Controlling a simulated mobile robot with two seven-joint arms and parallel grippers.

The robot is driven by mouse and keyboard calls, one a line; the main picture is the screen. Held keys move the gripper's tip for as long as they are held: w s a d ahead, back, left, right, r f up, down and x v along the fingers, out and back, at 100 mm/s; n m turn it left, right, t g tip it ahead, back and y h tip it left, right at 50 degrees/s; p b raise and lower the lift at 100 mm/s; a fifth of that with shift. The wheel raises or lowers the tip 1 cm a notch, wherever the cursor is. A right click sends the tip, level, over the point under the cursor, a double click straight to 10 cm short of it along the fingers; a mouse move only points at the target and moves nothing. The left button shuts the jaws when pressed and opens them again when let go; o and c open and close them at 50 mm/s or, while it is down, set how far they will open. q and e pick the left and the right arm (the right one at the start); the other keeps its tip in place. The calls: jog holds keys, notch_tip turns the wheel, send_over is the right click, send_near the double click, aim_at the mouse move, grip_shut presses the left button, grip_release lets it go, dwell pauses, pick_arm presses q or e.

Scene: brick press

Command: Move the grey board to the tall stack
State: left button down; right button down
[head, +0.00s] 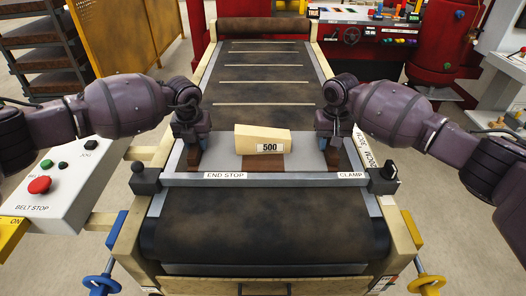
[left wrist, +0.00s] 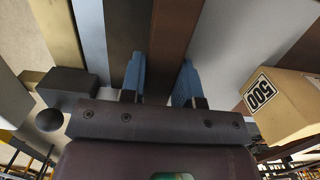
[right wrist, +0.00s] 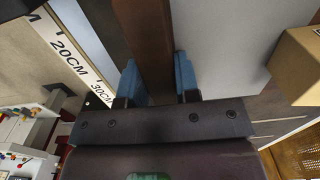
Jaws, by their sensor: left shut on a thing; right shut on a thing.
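The grey board (head: 220,152) lies flat on the dark conveyor belt behind the END STOP bar. A cream block labelled 500 (head: 262,140) sits on its middle, with a brown piece (head: 263,164) showing in front of the block. My left gripper (head: 193,155) is shut on a brown batten (left wrist: 177,25) at the board's left end. My right gripper (head: 333,155) is shut on the brown batten (right wrist: 148,35) at its right end. The blue fingers stand on both sides of each batten in the wrist views. Whether the board touches the belt is hard to tell.
The END STOP and CLAMP bar (head: 285,180) crosses just in front of the board. A BELT STOP panel (head: 50,185) stands at left. A rack of dark layers (head: 45,50) stands at the back left. The belt behind (head: 265,85) is clear except for pale slats.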

pick_arm(q)
jog(key=shift+r, duration=0.15)
pick_arm(e)
jog(key=shift+r, duration=0.2)
